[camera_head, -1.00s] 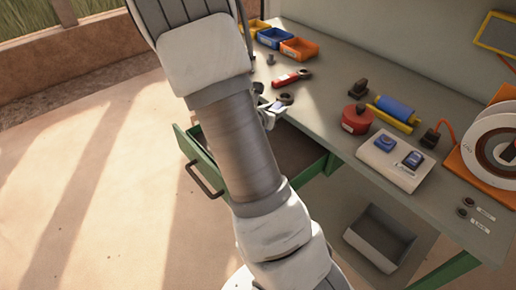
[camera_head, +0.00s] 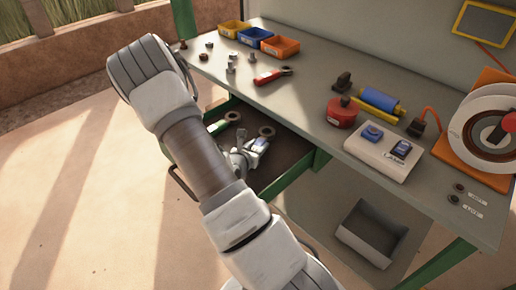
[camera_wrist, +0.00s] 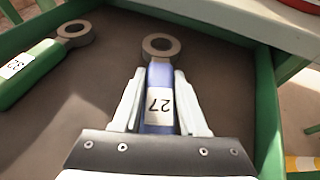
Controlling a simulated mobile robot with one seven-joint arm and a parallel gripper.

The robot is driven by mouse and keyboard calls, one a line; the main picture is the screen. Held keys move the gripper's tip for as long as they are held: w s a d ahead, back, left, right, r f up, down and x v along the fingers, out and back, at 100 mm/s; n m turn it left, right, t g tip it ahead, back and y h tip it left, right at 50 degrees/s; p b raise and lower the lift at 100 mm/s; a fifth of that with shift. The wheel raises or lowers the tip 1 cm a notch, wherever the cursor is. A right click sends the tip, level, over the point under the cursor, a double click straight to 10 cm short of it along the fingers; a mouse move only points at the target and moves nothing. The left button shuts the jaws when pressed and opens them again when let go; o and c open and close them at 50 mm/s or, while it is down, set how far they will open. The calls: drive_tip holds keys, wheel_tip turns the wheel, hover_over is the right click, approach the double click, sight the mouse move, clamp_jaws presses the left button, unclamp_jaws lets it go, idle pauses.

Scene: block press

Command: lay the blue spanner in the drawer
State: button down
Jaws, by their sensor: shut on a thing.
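The blue spanner (camera_head: 261,143) has a grey ring end and a white label reading 27. In the wrist view the spanner (camera_wrist: 160,78) lies lengthwise between my two pale fingers, ring end pointing away from me. My gripper (camera_head: 243,155) is shut on its handle; the gripper (camera_wrist: 160,100) hides the rest of the handle. The open green drawer (camera_head: 288,152) has a dark floor, and the spanner is over it, inside its walls. I cannot tell whether the spanner touches the floor.
A green spanner (camera_wrist: 30,70) lies in the drawer to the left, apart from the blue one. The drawer's green right wall (camera_wrist: 266,110) and the bench edge are close. A red spanner (camera_head: 268,77) lies on the bench (camera_head: 310,85). A grey bin (camera_head: 372,235) stands below.

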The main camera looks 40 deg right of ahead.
drive_tip(key=shift+f, duration=0.25)
drive_tip(key=shift+f, duration=0.1)
drive_tip(key=shift+f, duration=0.15)
drive_tip(key=shift+c, duration=2.2)
unclamp_jaws()
